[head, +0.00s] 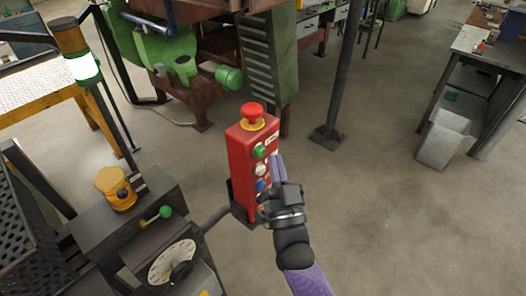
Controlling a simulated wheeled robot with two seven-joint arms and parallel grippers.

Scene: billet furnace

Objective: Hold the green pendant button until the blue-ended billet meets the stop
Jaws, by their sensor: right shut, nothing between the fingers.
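The red pendant box (240,165) stands upright in the middle of the head view, with a red mushroom knob on a yellow ring on top. Its green button (259,151) is uppermost on the front face, above a white one and a blue one. My right gripper (275,160) is shut and empty, with its fingers upright just right of the buttons. The green button shows uncovered; I cannot tell whether the fingers touch the box. I cannot make out the blue-ended billet or the stop. My left gripper is not in view.
A dark control console (130,235) with a dial and a green-knobbed lever stands at lower left. A signal lamp post (85,66) glows white-green at upper left. Green and rusty machinery (268,55) stands behind the pendant. A dark post (345,75) rises behind right; floor at lower right is clear.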

